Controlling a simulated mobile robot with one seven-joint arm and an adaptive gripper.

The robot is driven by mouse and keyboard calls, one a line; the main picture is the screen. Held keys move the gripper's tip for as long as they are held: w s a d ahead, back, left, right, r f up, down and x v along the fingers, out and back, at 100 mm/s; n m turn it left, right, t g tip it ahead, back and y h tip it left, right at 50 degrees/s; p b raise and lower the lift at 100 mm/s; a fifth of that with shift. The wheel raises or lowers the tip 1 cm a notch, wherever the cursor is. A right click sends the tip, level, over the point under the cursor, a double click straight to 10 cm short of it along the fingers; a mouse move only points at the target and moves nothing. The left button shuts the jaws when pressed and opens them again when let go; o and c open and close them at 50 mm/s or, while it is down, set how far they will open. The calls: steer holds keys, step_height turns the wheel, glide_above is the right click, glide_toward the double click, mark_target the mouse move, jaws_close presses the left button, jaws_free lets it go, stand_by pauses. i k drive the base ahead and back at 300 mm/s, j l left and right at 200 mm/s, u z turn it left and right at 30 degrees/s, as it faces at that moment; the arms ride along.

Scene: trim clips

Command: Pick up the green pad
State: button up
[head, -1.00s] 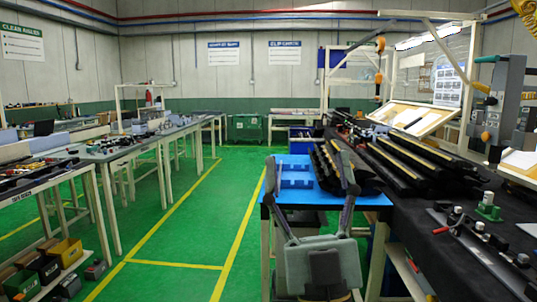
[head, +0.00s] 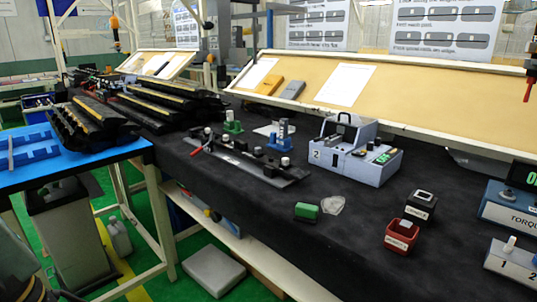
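The green pad (head: 307,211) is a small green block with a darker side. It lies on the black work surface (head: 260,208) near its front edge, in the middle of the head view. A clear crumpled piece (head: 332,205) lies just to its right. My gripper is not in view, so whether it is open or shut is hidden.
Behind the pad are a clip fixture rail (head: 245,165) and a grey device marked 2 (head: 350,153). To the right stand a red bin (head: 402,236) and a black box (head: 421,206). A blue table (head: 100,160) is at left. The surface left of the pad is clear.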

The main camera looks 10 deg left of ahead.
mark_target(304, 213)
steer(key=i+j+z, duration=0.1)
steer(key=z, duration=0.3)
steer(key=j+z, duration=0.35)
steer(key=i+j+z, duration=0.1)
steer(key=j+z, duration=0.35)
steer(key=j, duration=0.65)
